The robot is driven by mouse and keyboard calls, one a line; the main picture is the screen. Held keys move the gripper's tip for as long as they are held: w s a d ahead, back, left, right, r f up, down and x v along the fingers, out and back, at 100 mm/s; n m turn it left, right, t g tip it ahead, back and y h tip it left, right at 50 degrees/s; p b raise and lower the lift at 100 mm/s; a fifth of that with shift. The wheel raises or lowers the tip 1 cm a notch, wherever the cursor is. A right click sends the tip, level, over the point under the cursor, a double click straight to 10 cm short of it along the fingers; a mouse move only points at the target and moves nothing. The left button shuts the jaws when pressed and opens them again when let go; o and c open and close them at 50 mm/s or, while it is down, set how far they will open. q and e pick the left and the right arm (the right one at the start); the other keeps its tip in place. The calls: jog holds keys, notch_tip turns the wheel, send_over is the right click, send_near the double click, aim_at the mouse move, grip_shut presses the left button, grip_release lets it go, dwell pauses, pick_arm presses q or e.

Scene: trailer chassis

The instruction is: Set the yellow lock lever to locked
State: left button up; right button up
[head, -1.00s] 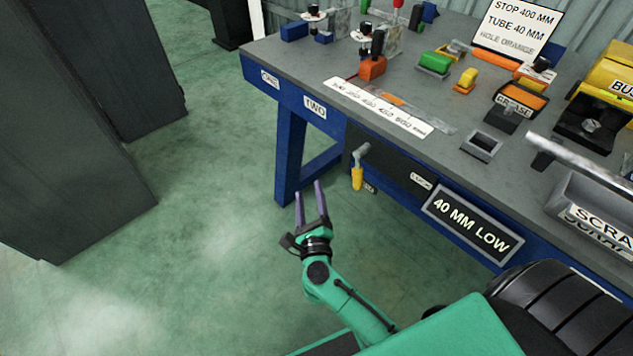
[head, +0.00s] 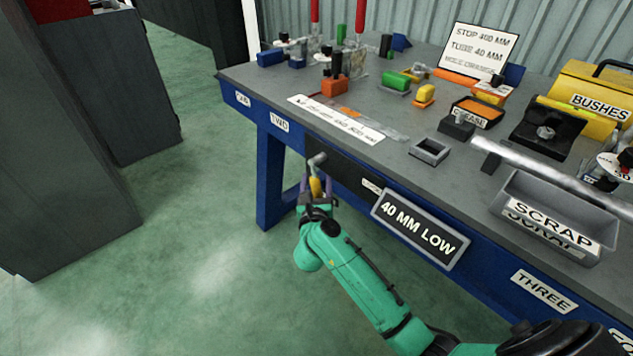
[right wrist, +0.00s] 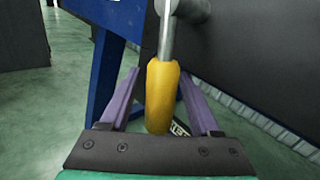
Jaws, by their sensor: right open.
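The yellow lock lever (head: 316,187) hangs down from a grey pivot (head: 317,160) on the dark panel at the bench front. In the right wrist view the yellow grip (right wrist: 161,95) hangs below a metal shaft (right wrist: 168,30). My right gripper (head: 315,186) is open, with its purple fingers (right wrist: 160,98) on either side of the yellow grip. Gaps show between the fingers and the grip, so it is not clamped. A label behind the grip is partly hidden. My left gripper is not in view.
The blue bench leg (head: 270,180) stands just left of the lever. The 40 MM LOW sign (head: 418,229) sticks out on the bench front to the right. The scrap bin (head: 555,215) is on the bench top. Open floor lies to the left.

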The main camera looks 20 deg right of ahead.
grip_shut()
dwell(1.4)
